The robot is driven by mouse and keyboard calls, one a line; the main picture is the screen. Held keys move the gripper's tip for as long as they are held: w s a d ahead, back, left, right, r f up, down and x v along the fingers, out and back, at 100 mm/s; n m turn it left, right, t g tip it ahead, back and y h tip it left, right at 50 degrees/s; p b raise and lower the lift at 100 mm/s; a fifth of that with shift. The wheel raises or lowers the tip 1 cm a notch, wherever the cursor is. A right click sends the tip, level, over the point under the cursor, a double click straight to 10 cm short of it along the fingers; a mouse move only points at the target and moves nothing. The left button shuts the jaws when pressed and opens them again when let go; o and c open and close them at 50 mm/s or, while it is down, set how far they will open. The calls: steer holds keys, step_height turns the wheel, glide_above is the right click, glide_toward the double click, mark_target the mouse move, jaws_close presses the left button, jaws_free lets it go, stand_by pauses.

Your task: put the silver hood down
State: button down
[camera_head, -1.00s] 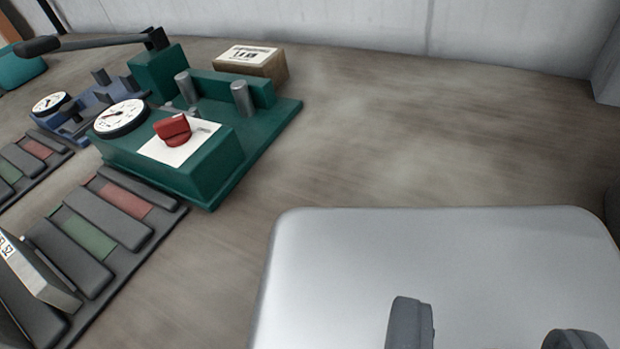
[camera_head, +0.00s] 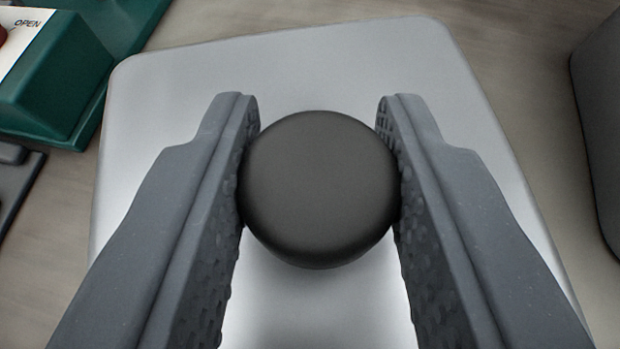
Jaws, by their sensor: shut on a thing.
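The silver hood (camera_head: 300,70) fills the middle of the view, a pale metal cover with rounded corners. A round dark knob (camera_head: 320,185) stands on its top. My gripper (camera_head: 318,150) is shut on the knob, one finger pressed to each side. The hood's near part is hidden below the fingers and the frame edge. I cannot tell whether the hood's lower rim touches the table.
A green machine (camera_head: 60,85) with a white panel reading "OPEN" is at the upper left, close to the hood's left edge. A dark grey object (camera_head: 600,130) is at the right edge. Bare table (camera_head: 520,60) shows behind and right of the hood.

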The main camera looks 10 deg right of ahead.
steer(key=c, duration=1.1)
jaws_free()
steer(key=shift+s+r, duration=0.1)
steer(key=v, duration=1.1)
steer(key=shift+s+r, duration=0.1)
steer(key=shift+s, duration=0.3)
steer(key=shift+r, duration=0.1)
steer(key=w+d+r+n+t+y, duration=0.1)
steer(key=w+r+y, duration=0.15)
steer(key=r, duration=1.15)
steer(key=w+d+r+t+y, duration=0.1)
steer(key=w+r+y, duration=0.15)
steer(key=r, duration=1.15)
steer(key=s+d+r+h, duration=0.1)
steer(key=s+d+r, duration=0.4)
steer(key=d+r, duration=0.1)
steer(key=s+d+r+h, duration=0.1)
steer(key=s+d+r, duration=0.4)
steer(key=d+r, duration=0.2)
steer(key=s+d+r+h, duration=0.1)
steer(key=s+d+r, duration=0.5)
steer(key=r, duration=0.3)
steer(key=shift+s+d+r+n+t, duration=0.1)
steer(key=shift+d+r+n+t, duration=0.05)
steer(key=shift+r+n+t, duration=0.2)
